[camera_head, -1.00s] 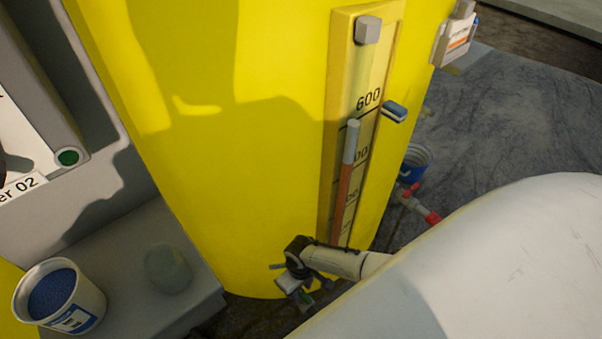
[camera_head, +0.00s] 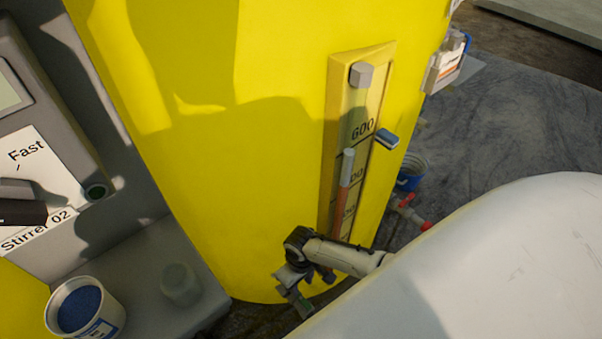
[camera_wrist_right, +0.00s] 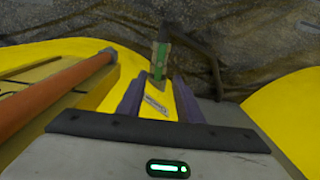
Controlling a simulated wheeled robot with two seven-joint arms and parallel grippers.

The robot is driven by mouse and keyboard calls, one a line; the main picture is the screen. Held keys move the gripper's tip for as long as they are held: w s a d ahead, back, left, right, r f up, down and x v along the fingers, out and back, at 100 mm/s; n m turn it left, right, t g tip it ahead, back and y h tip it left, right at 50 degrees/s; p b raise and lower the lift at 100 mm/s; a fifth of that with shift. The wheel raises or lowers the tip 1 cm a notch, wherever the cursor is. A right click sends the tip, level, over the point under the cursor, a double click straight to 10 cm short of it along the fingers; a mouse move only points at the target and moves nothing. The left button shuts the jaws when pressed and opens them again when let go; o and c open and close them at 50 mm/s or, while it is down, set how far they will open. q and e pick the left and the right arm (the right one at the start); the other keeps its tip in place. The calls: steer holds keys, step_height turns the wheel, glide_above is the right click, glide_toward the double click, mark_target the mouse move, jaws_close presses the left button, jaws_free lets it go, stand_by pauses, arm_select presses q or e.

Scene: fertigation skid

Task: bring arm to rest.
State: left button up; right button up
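My right arm (camera_head: 345,256) reaches in from the lower right in the head view, low in front of the yellow tank. My right gripper (camera_head: 294,296) hangs at its end near the tank's foot. In the right wrist view its two purple-grey fingers (camera_wrist_right: 158,100) stand apart, with yellow surface and a small white label between them. A green-ended piece (camera_wrist_right: 160,58) shows beyond the fingertips; I cannot tell whether it touches them. My left gripper is not in view.
The yellow tank (camera_head: 210,150) bears a level scale (camera_head: 349,140). At left are a stirrer panel (camera_head: 45,150), a white tub of blue material (camera_head: 85,308) and a translucent jar (camera_head: 180,285). A blue bucket (camera_head: 411,172) and a red-handled valve (camera_head: 410,212) stand right of the tank.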

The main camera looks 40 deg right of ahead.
stand_by(0.3)
steer(key=s+a+r+n+t+y, duration=0.1)
steer(key=s+a+r, duration=0.2)
steer(key=a+r, duration=0.15)
steer(key=s+a+r+n, duration=0.1)
steer(key=s+a+r, duration=0.2)
steer(key=r, duration=0.2)
steer(key=s+d+r+m+t, duration=0.1)
steer(key=s+d+r, duration=0.2)
steer(key=r, duration=0.5)
steer(key=s+d+r+t, duration=0.2)
steer(key=s+d+r, duration=0.15)
steer(key=r, duration=0.55)
steer(key=w+a+f+t+y+p, duration=0.1)
steer(key=w+a+f+t+p, duration=0.3)
steer(key=a+f+p, duration=0.1)
steer(key=shift+a+t+y+p, duration=0.3)
steer(key=shift+a+p, duration=0.05)
steer(key=shift+a, duration=0.45)
steer(key=shift+w+f, duration=0.1)
